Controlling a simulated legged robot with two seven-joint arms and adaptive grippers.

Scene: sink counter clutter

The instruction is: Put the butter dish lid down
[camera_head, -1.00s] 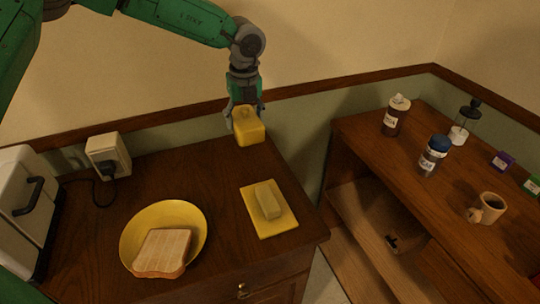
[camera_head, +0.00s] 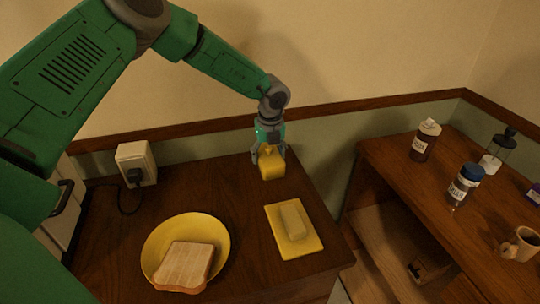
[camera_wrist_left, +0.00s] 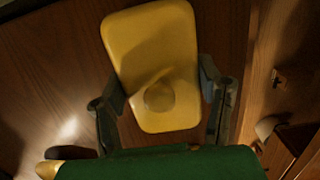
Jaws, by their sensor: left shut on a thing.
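The yellow butter dish lid (camera_head: 272,167) is at the back right of the dark wooden counter, behind the butter dish. My left gripper (camera_head: 268,153) points down with its fingers on either side of the lid's knob, shut on it. In the left wrist view the lid (camera_wrist_left: 150,50) lies between the two fingers (camera_wrist_left: 160,100), its round knob near the palm. The lid is at or just above the counter; I cannot tell if it touches. The yellow butter dish base (camera_head: 308,248) holds a block of butter (camera_head: 292,221), uncovered. My right gripper is not in view.
A yellow bowl (camera_head: 222,232) with a bread slice (camera_head: 185,264) stands front left. A wall outlet (camera_head: 136,160) with a plug is behind. A second counter (camera_head: 440,218) at the right holds jars and a mug (camera_head: 522,243). Counter between bowl and lid is clear.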

